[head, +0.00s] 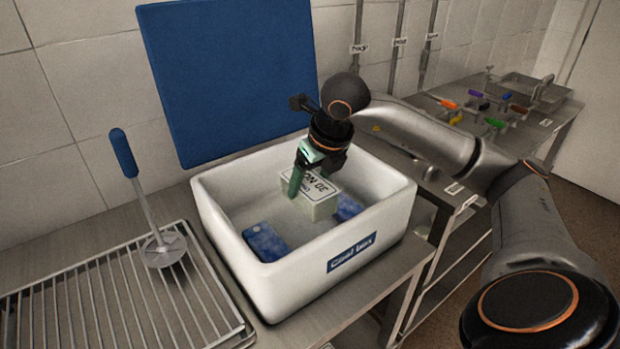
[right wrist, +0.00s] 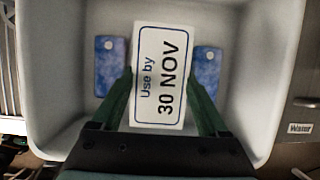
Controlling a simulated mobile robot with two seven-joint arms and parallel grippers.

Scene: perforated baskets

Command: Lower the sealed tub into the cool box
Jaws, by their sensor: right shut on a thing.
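The white cool box (head: 290,285), labelled "Cool box", stands on the counter with its top open. The sealed tub (head: 322,207) is pale with a white lid label; the right wrist view shows the label (right wrist: 158,75) reading "Use by 30 NOV". My right gripper (head: 305,180) points down into the cool box, its green fingers shut on the tub's two sides. The tub is within the box walls, between two blue ice packs (head: 265,242) (right wrist: 208,72). I cannot tell whether its underside touches the box floor. My left gripper is not in view.
A blue lid panel (head: 228,75) leans on the tiled wall behind the box. A wire rack (head: 120,300) and a blue-handled masher (head: 124,153) stand at left.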

